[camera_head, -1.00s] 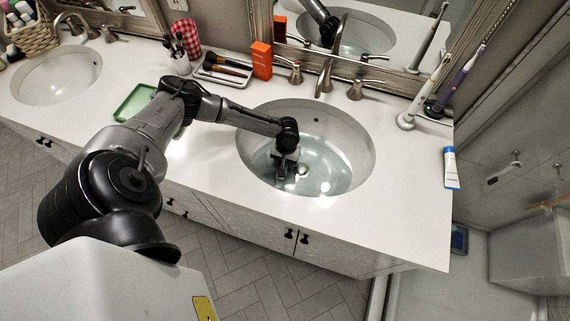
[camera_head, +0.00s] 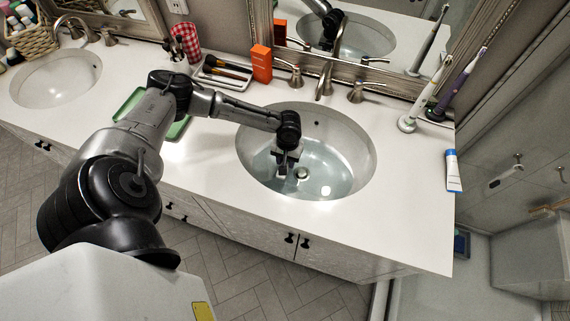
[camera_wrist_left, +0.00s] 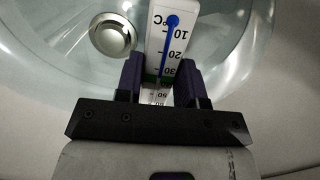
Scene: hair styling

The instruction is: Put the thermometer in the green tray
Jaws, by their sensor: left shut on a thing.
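The thermometer (camera_wrist_left: 167,40) is white with a blue column and a scale marked °C. My left gripper (camera_wrist_left: 161,78) is shut on it, with a dark finger on each side. In the head view my left gripper (camera_head: 284,168) points down inside the right sink basin (camera_head: 345,165), which holds water; the thermometer is too small there to make out clearly. The green tray (camera_head: 136,101) lies on the counter left of this sink, partly hidden behind my left arm. My right gripper is not in view.
An orange box (camera_head: 261,63), a white tray with brushes (camera_head: 222,78) and a faucet (camera_head: 325,78) stand behind the sink. Electric toothbrushes (camera_head: 410,121) and a white-blue tube (camera_head: 453,170) are at the right. The counter between green tray and sink is largely clear.

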